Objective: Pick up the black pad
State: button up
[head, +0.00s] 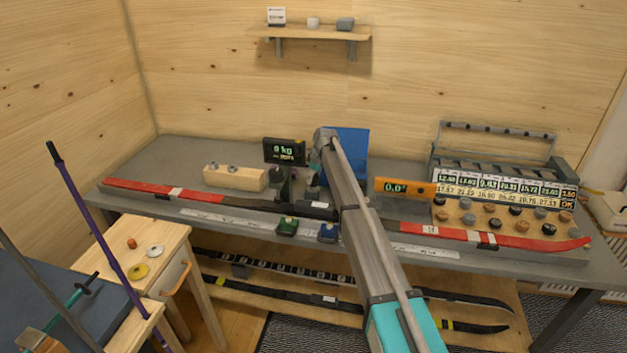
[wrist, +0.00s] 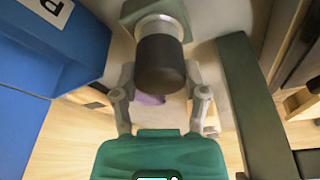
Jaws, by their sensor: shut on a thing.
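In the wrist view, a short black cylinder, the black pad (wrist: 160,66), sits between the two grey fingers of my gripper (wrist: 160,80). The fingers flank its sides and are shut on it. A silver piece and a grey-green part show just beyond it at the top. The teal casing of my gripper fills the bottom of that view. In the head view my own arm crosses the bench, and its links hide most of my gripper and the pad, near the small black scale display. Whether the pad touches anything below cannot be seen.
The display (head: 285,151) reads 0 kg. A blue panel (head: 350,150) stands behind my arm. A red ski (head: 470,236) lies along the grey bench (head: 190,150). A wooden block (head: 234,178) stands left, an orange display (head: 405,188) right, beside a rack of discs (head: 495,218).

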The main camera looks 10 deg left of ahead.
notch_tip(320, 180, up, 3)
jog(key=p, duration=0.2)
jog(key=shift+f+p, duration=0.15)
jog(key=shift+p, duration=0.25)
jog(key=s+d+r+p, duration=0.5)
jog(key=s+r+p, duration=0.5)
jog(key=s, duration=0.3)
jog(key=shift+d+r, duration=0.15)
dwell(0.4)
